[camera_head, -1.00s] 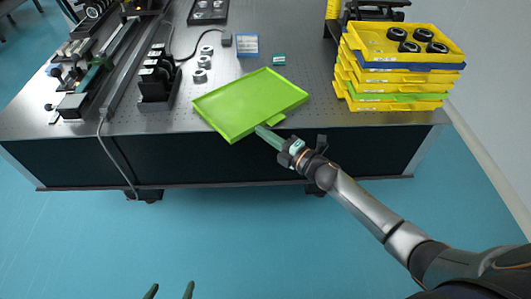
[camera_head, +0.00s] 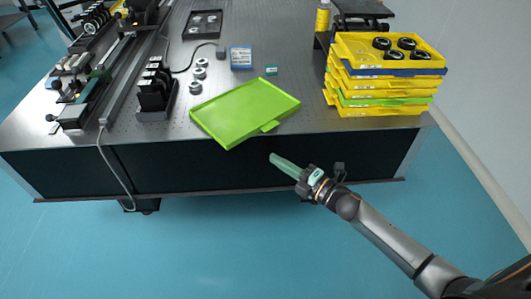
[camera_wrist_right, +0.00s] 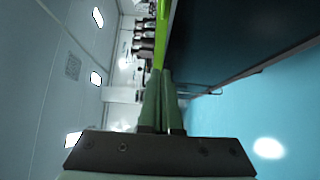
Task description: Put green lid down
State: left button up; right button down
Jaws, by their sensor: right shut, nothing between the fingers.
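The green lid (camera_head: 243,112) lies on the optical table near its front edge, with a small tab on its front right side. Its bright green edge also shows in the right wrist view (camera_wrist_right: 162,32). My right gripper (camera_head: 272,157) is shut and empty, in front of the table's front edge and apart from the lid. In the right wrist view its green fingers (camera_wrist_right: 162,75) are together with nothing between them. My left gripper does not show in the head view.
A stack of yellow, blue and green trays (camera_head: 385,80) stands on the table at the right, with black rings in the top one. Black mounts (camera_head: 155,95), metal rings (camera_head: 197,77) and a blue-white box (camera_head: 241,57) stand behind or left of the lid.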

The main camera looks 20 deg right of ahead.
jog(key=shift+v, duration=1.65)
jog(key=s+a+f+m+g+h+p, duration=0.2)
jog(key=s+m+p, duration=0.1)
jog(key=s+m, duration=0.4)
jog(key=s+a+f+m+g+h+p, duration=0.2)
jog(key=s+f+m+p, duration=0.1)
jog(key=s+m, duration=0.4)
jog(key=s+a+f+m+g+h+p, duration=0.2)
jog(key=s+m, duration=0.5)
jog(key=shift+a+f+m+g+p, duration=0.35)
jog(key=shift+m+g+p, duration=0.05)
